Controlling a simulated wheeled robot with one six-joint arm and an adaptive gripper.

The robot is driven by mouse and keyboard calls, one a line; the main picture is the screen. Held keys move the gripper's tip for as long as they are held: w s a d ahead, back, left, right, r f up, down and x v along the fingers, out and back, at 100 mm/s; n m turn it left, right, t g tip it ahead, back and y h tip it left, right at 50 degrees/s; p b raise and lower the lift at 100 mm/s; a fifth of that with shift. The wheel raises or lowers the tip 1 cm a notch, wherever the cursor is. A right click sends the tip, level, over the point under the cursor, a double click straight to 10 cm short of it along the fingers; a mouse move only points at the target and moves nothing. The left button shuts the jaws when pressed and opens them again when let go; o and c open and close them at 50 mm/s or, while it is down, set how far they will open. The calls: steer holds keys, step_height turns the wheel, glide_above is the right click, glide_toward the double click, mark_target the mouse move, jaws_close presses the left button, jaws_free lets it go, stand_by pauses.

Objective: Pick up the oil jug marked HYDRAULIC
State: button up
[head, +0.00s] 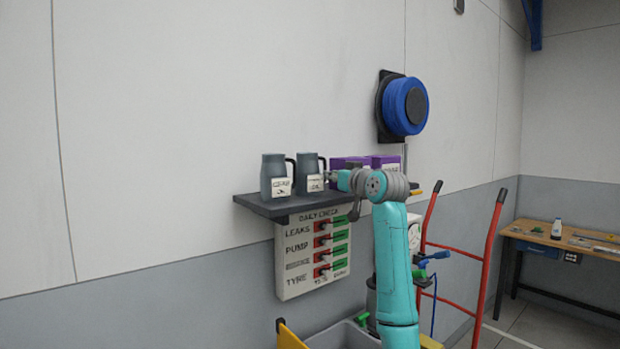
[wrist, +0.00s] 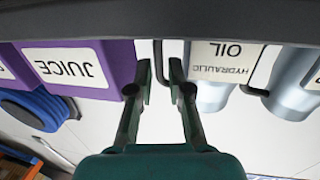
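The oil jug marked HYDRAULIC (wrist: 215,95) is grey with a cream label, upside down in the wrist view. In the head view it is the right one of two grey jugs (head: 309,165), upright on the dark wall shelf (head: 265,206); its label is too small to read there. My gripper (wrist: 161,70) is open at its handle side, which faces the purple boxes. The dark handle bar (wrist: 158,62) shows between the two fingers; I cannot tell how deep it sits. In the head view my gripper (head: 330,175) is beside this jug, partly hidden.
A second grey jug (head: 272,168) stands left of it. Purple JUICE boxes (wrist: 80,65) stand close on the gripper's other side; they also show in the head view (head: 385,162). A DAILY CHECK board (head: 300,260) hangs below the shelf. A red hand truck (head: 485,265) stands right.

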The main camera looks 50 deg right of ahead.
steer(key=shift+f+x, duration=0.2)
steer(key=shift+x, duration=2.5)
jaws_close()
